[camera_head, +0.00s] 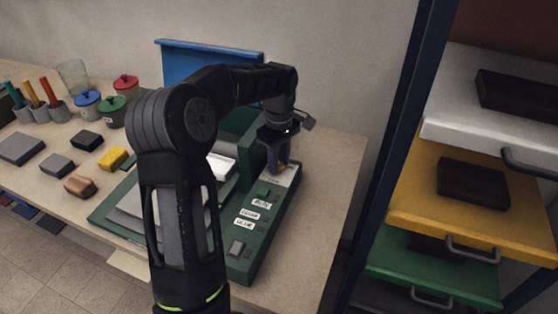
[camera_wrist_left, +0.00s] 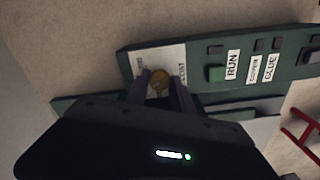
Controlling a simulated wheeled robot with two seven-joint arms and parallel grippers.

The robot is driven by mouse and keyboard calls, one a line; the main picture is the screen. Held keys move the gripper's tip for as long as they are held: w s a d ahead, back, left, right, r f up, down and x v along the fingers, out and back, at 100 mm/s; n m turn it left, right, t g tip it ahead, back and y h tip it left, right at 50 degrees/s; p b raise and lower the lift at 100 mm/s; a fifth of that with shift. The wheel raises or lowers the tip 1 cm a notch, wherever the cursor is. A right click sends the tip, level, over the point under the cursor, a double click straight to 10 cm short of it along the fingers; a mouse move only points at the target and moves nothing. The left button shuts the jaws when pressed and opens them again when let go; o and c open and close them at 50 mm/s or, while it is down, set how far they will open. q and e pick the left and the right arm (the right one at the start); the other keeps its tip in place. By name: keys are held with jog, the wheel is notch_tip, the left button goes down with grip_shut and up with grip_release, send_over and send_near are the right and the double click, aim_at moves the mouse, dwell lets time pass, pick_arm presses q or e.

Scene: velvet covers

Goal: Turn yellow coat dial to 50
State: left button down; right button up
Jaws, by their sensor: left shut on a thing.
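The yellow coat dial (camera_head: 281,168) sits on a white label plate (camera_head: 291,177) at the far end of the green machine's control strip (camera_head: 266,238). In the left wrist view the dial (camera_wrist_left: 159,81) shows as a dull yellow round knob between the fingers. My left gripper (camera_head: 279,158) points down and is shut on the dial; it also shows in the left wrist view (camera_wrist_left: 160,88). The dial's pointer and scale numbers are too small or covered to read. My right gripper is not in view.
The strip has a green button and labels RUN and GLUE (camera_wrist_left: 269,68). Jars, cups and several blocks, one of them a yellow block (camera_head: 113,158), stand on the table at left. A shelf with a yellow drawer (camera_head: 412,190) stands at right.

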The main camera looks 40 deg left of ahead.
pick_arm(q)
jog(key=c, duration=1.1)
grip_release()
notch_tip(320, 180, up, 8)
jog(key=shift+f+b, duration=0.1)
jog(key=shift+b, duration=0.35)
